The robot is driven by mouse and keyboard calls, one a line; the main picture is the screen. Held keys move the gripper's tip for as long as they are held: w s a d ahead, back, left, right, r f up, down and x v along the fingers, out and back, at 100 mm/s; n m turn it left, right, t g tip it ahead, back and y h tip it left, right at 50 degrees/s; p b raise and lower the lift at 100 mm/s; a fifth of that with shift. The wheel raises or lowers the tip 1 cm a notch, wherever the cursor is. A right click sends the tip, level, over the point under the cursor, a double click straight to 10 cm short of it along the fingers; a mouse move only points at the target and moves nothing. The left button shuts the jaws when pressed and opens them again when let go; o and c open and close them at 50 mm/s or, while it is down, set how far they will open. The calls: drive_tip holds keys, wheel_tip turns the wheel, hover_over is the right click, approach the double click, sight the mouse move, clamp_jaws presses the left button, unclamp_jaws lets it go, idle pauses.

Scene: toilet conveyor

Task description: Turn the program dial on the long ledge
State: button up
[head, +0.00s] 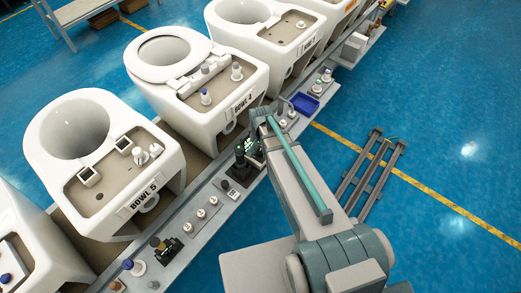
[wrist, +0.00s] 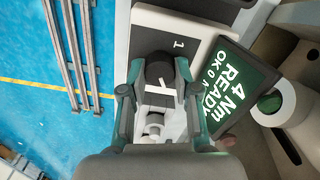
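My gripper (wrist: 158,72) is open, with one teal-grey finger on each side of the knob. A narrow gap seems to show at the left finger; I cannot tell whether the right finger touches it. In the head view my gripper (head: 252,146) is over the long grey ledge (head: 196,232), by a dark device with green lettering (head: 250,150). My arm and gripper hide much of that spot, and the dial is not clear there.
A screen (wrist: 232,85) reading "4 Nm READY" stands right of the dial, beside a green-topped white cylinder (wrist: 270,102). White toilet bowls (head: 105,165) line the ledge's far side. Knobs and a blue tray (head: 305,103) sit along it. Blue floor with rails (head: 370,180) lies to the right.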

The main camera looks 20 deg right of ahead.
clamp_jaws()
drive_tip(key=shift+f+n, duration=0.1)
drive_tip(key=shift+n, duration=0.2)
drive_tip(key=n+b, duration=0.3)
drive_tip(key=n, duration=0.1)
drive_tip(key=n+b, duration=0.2)
drive_tip(key=n, duration=0.1)
drive_tip(key=shift+n, duration=0.4)
drive_tip(key=shift+n+b, duration=0.5)
drive_tip(key=shift+n, duration=1.2)
drive_tip(key=shift+a, duration=0.1)
drive_tip(key=o, duration=0.7)
unclamp_jaws()
